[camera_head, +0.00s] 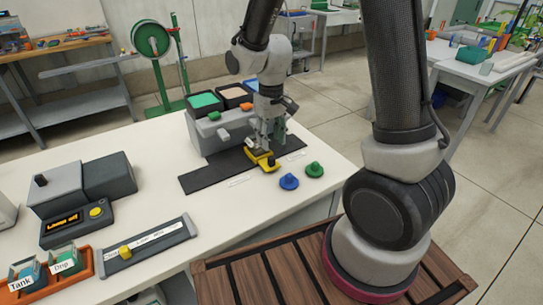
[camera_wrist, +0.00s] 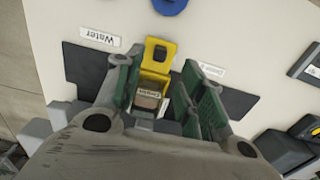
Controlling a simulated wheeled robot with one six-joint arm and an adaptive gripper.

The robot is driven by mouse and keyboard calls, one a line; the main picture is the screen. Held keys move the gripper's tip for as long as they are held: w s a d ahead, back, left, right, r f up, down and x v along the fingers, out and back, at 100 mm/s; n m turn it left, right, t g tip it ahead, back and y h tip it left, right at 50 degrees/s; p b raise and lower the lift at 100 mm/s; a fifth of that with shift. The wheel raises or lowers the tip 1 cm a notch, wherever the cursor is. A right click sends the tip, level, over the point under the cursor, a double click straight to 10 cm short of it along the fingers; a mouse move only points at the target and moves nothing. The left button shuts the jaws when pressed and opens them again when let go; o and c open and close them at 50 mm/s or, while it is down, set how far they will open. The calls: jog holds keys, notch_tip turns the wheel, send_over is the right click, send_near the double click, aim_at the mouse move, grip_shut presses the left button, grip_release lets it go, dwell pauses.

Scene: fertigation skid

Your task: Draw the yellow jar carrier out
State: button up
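The yellow jar carrier (camera_head: 264,161) sits at the front of the grey station (camera_head: 212,134), on a dark mat (camera_head: 215,171). In the wrist view the carrier (camera_wrist: 158,52) shows a yellow tab with a hole, and a jar with a brown, labelled top (camera_wrist: 148,101) sits in it. My gripper (camera_head: 268,139) points down over the carrier. In the wrist view its green-padded fingers (camera_wrist: 158,88) stand apart, one on each side of the carrier and jar. Contact between fingers and carrier is not clear. The carrier's rear part is hidden by my gripper.
A blue knobbed piece (camera_head: 289,182) and a green one (camera_head: 315,170) stand right of the mat. Green and tan trays top the station. A grey slider panel (camera_head: 150,246), a control box and an orange rack (camera_head: 52,282) are at left. The front middle tabletop is clear.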

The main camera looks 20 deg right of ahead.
aim_at(271, 157)
notch_tip(271, 157, down, 7)
jog(key=shift+f, duration=0.15)
grip_shut()
